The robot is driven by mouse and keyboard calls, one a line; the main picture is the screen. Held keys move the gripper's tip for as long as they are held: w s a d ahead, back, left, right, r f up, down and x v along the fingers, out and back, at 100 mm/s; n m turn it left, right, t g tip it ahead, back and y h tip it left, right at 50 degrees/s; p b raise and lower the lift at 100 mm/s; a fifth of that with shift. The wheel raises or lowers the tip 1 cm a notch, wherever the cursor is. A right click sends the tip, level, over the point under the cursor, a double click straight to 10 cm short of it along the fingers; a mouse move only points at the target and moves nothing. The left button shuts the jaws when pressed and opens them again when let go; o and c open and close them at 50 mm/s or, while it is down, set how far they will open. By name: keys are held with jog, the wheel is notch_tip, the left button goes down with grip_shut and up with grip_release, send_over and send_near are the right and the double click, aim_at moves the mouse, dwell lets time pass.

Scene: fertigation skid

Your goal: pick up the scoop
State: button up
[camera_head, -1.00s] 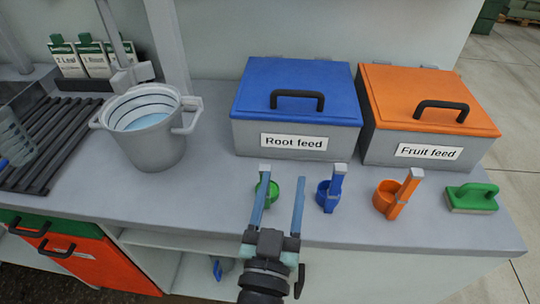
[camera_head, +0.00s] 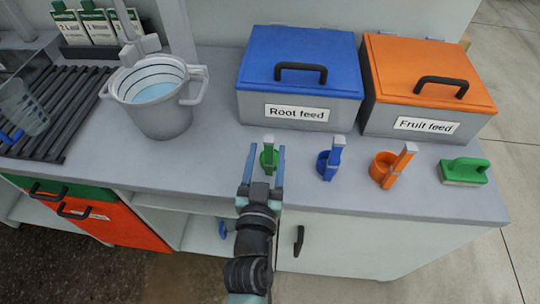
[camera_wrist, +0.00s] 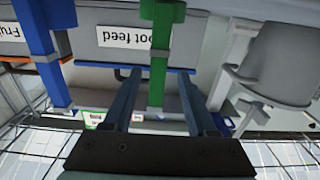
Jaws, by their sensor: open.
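Three scoops stand in a row near the counter's front: a green scoop (camera_head: 269,159), a blue scoop (camera_head: 327,163) and an orange scoop (camera_head: 387,170), each with an upright handle. My gripper (camera_head: 267,148) is open, its two blue fingers on either side of the green scoop in the head view. In the wrist view, which is upside down, the green handle (camera_wrist: 157,55) shows between the finger ends, apparently not gripped. Whether a finger touches it I cannot tell. The blue scoop's handle (camera_wrist: 40,40) is off to the left there.
A blue-lidded Root feed box (camera_head: 300,85) and an orange-lidded Fruit feed box (camera_head: 425,90) stand behind the scoops. A grey bucket (camera_head: 160,112) is at left, beside a black rack (camera_head: 65,125). A green brush (camera_head: 464,171) lies at right on the counter (camera_head: 440,205).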

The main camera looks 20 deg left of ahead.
jog(key=p+x, duration=0.1)
jog(key=x, duration=0.4)
jog(key=shift+d, duration=0.15)
grip_shut()
dwell(1.3)
